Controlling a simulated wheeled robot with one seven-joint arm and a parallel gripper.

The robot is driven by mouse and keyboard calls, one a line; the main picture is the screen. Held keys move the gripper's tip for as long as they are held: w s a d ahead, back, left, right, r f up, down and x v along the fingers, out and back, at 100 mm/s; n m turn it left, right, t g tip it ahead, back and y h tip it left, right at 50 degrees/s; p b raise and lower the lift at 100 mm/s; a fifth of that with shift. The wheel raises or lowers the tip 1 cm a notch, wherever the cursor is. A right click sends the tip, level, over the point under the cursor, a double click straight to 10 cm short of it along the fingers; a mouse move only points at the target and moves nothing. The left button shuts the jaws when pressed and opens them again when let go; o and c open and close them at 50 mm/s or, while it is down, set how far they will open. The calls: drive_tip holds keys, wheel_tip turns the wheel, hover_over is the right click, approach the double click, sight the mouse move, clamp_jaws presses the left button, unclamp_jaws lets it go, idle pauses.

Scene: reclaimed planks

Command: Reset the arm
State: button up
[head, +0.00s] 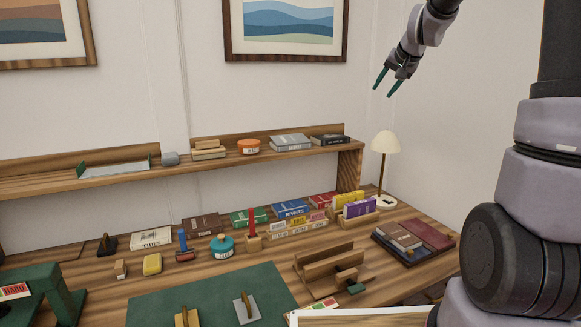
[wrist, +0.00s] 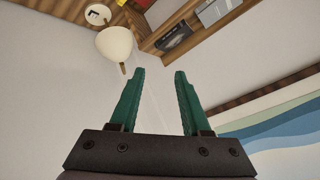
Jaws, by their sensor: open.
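My gripper (head: 388,82) is raised high in the upper right of the head view, in front of the white wall and above the lamp. Its two green fingers are apart with nothing between them. In the wrist view my gripper (wrist: 155,80) shows both green fingers open against the bare wall. It touches nothing that I can see. My arm runs up out of the top of the head view, so part of it is hidden.
A white lamp (head: 385,143) stands at the desk's right end, below my gripper. A wooden shelf (head: 75,182) holds several books and small items. The desk (head: 415,275) carries books, a green mat (head: 150,310) and a wooden rack (head: 315,256). Framed pictures hang above.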

drive_tip(key=s+a+g, duration=0.1)
drive_tip(key=s+a, duration=0.1)
drive_tip(key=s, duration=1.5)
drive_tip(key=s+a+f+n+g, duration=0.1)
drive_tip(key=s+a, duration=0.1)
drive_tip(key=s, duration=1.5)
drive_tip(key=shift+f, duration=0.3)
drive_tip(key=shift+a, duration=0.1)
